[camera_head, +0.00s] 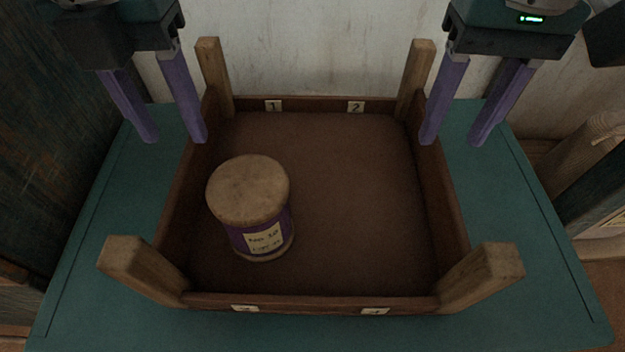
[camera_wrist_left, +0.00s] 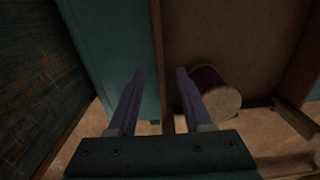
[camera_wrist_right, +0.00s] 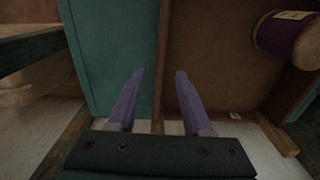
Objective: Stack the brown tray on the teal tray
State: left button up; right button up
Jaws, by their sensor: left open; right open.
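The brown tray (camera_head: 355,200) is a shallow wooden box with four corner posts and numbered labels on its near and far walls. It sits level on a flat teal surface (camera_head: 520,230); no separate teal tray can be made out. My left gripper (camera_head: 175,140) is open and empty at the tray's left wall. In the left wrist view (camera_wrist_left: 160,72) its fingers lie on either side of that wall. My right gripper (camera_head: 454,143) is open and empty at the right wall, its fingers likewise on either side in the right wrist view (camera_wrist_right: 160,72). Finger height over the rims is unclear.
A purple spool or jar (camera_head: 248,195) with a wooden top and a label stands inside the tray, left of its middle. A pale wall (camera_head: 320,45) rises behind. A dark panel (camera_head: 50,150) stands at the left. Teal surface is bare on both sides of the tray.

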aim_at(186, 154)
pick_arm(q)
notch_tip(186, 154, down, 6)
jog(key=shift+r, duration=0.1)
pick_arm(e)
notch_tip(186, 154, down, 6)
jog(key=shift+r, duration=0.1)
pick_arm(q)
grip_shut()
pick_arm(e)
grip_shut()
pick_arm(q)
jog(key=shift+r, duration=0.1)
pick_arm(e)
jog(key=shift+r, duration=0.1)
dwell(0.8)
